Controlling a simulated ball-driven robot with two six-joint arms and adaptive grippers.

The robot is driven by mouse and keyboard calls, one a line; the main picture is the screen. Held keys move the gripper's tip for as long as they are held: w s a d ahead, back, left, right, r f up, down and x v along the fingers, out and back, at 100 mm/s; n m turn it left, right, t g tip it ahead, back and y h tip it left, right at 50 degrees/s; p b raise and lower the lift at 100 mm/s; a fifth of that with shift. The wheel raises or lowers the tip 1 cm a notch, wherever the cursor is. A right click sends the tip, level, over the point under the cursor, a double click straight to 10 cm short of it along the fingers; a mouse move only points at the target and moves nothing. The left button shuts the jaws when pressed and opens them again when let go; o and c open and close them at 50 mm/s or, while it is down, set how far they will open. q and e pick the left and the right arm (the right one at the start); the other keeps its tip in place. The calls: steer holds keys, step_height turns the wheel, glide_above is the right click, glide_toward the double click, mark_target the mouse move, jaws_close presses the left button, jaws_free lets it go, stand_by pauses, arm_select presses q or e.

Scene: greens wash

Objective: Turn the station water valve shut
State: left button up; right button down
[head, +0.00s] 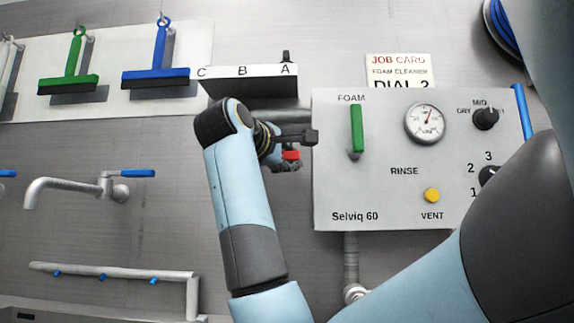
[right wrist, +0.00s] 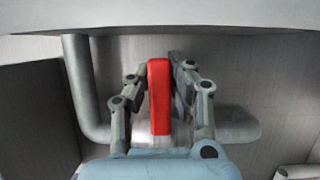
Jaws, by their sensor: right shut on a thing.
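The water valve's red handle (head: 291,155) shows at the left side of the grey Selviq 60 panel, partly hidden by my right gripper (head: 286,161). In the right wrist view the red handle (right wrist: 159,96) stands lengthwise between the two fingers of the right gripper (right wrist: 160,74). The right gripper is shut on it. The grey pipe (right wrist: 85,88) runs beside and behind the handle. The valve body is mostly hidden by my wrist. My left gripper is not in view.
The Selviq 60 panel (head: 378,208) stands close right of my gripper, with a green foam lever (head: 357,128), a gauge (head: 426,122) and knobs. A shelf marked C, B, A (head: 252,83) juts out just above. A tap (head: 70,185) is on the left wall.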

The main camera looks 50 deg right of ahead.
steer(key=shift+f+m, duration=0.25)
steer(key=shift+m, duration=0.05)
steer(key=c, duration=1.2)
jaws_free()
steer(key=shift+o, duration=0.2)
steer(key=shift+a, duration=0.2)
steer(key=v, duration=0.7)
steer(key=shift+s+a+r, duration=0.1)
